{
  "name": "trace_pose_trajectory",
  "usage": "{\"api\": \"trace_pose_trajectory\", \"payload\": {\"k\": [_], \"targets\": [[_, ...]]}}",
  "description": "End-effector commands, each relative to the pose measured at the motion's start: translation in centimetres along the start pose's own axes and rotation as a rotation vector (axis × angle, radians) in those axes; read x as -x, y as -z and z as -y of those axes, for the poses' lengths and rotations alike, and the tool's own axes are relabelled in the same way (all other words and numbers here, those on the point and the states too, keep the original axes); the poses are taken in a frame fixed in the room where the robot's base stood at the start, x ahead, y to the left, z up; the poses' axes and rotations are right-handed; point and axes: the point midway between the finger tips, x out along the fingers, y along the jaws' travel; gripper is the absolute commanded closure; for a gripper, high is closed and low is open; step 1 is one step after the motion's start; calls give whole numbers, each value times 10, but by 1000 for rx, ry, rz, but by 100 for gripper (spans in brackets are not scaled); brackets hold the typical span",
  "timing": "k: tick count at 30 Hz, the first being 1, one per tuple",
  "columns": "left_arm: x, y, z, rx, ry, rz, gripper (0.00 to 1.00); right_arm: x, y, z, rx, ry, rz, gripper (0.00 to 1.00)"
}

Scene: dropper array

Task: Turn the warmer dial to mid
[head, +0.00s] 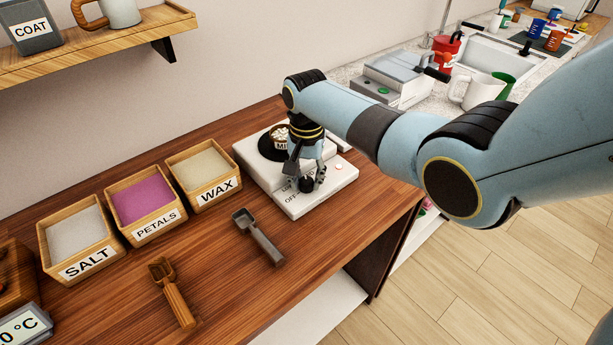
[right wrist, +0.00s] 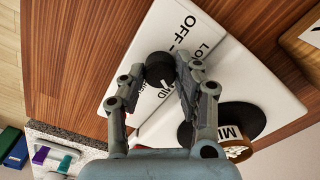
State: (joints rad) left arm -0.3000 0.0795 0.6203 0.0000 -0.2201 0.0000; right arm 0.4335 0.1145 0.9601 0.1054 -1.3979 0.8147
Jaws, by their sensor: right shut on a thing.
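The warmer (head: 305,203) is a white box on the wooden counter, with a black dial on its front panel. The dial (right wrist: 159,68) shows in the right wrist view beside the printed words OFF, LO and MID. My right gripper (right wrist: 157,84) is shut on the dial, one finger on each side of it. In the head view the right gripper (head: 307,182) reaches down onto the front of the warmer and partly hides the dial and the print. The dial's pointer cannot be read surely. My left gripper is not in view.
A labelled cup (head: 279,138) stands on the warmer's black plate (right wrist: 250,118). Wooden boxes of salt (head: 80,262), petals (head: 148,228) and wax (head: 205,195) stand to the left. A dark scoop (head: 258,238) and a wooden scoop (head: 172,293) lie in front.

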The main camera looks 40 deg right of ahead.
Motion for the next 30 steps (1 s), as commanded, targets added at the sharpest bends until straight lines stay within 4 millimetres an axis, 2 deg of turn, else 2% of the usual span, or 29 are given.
{"api": "trace_pose_trajectory", "payload": {"k": [14,15,16,30], "targets": [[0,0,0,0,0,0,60,0,0,0,-13,1,0,100],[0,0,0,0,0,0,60,0,0,0,-13,1,0,64],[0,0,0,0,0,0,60,0,0,0,-13,1,0,60],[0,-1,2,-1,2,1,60,0,0,0,-5,1,0,58]]}}
